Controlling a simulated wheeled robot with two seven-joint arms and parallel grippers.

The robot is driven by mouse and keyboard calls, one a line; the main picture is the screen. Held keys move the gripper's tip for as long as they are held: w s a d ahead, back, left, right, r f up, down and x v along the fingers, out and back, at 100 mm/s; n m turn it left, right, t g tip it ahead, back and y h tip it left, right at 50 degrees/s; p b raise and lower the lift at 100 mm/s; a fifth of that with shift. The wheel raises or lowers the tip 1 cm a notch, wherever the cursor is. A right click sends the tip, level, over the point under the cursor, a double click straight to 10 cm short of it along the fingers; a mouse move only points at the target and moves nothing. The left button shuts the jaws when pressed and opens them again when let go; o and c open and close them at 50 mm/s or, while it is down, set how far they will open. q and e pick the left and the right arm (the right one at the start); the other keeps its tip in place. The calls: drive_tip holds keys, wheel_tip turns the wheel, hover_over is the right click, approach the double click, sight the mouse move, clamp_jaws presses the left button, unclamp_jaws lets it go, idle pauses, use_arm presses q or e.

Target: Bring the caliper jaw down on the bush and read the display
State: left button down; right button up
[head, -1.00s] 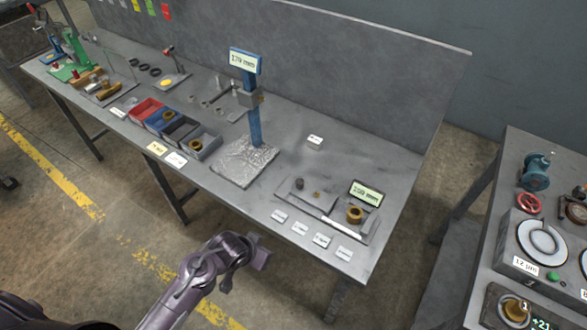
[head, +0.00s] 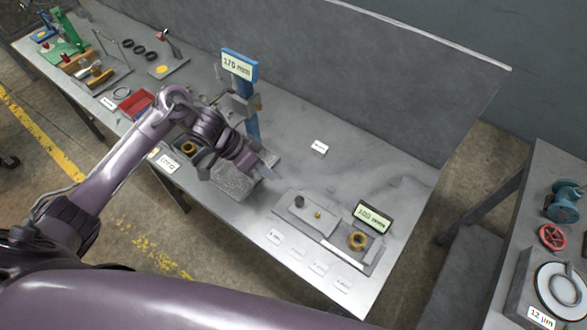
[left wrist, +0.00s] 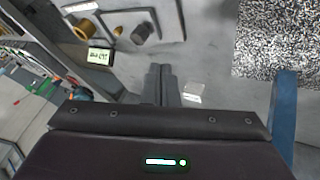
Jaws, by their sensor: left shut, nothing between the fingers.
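The height-gauge-like caliper has a blue column (head: 252,126) with a grey sliding jaw block (head: 240,104) and a display (head: 239,66) on top; its number is hard to read. Its speckled base plate (head: 232,182) is partly hidden by my left arm. A brass bush (head: 358,240) lies on a grey tray beside a second display (head: 373,217); both also show in the left wrist view, the bush (left wrist: 84,29) and the second display (left wrist: 100,57). My left gripper (head: 268,167) is shut and empty, over the base plate's right side, apart from the bush. My right gripper is out of view.
The grey tray (head: 283,209) also holds a dark cylinder (head: 299,201) and a small brass piece (head: 318,215). A white card (head: 319,147) lies behind it. Several labels line the front edge. A red bin (head: 136,103) stands left. The bench right of the column is mostly clear.

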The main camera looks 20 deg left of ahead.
use_arm(q)
hover_over(287, 200)
drive_tip(key=a, duration=0.2)
drive_tip(key=f, duration=0.3)
drive_tip(key=shift+s+f, duration=0.25)
drive_tip(key=shift+f, duration=0.15)
drive_tip(key=shift+x, duration=1.8)
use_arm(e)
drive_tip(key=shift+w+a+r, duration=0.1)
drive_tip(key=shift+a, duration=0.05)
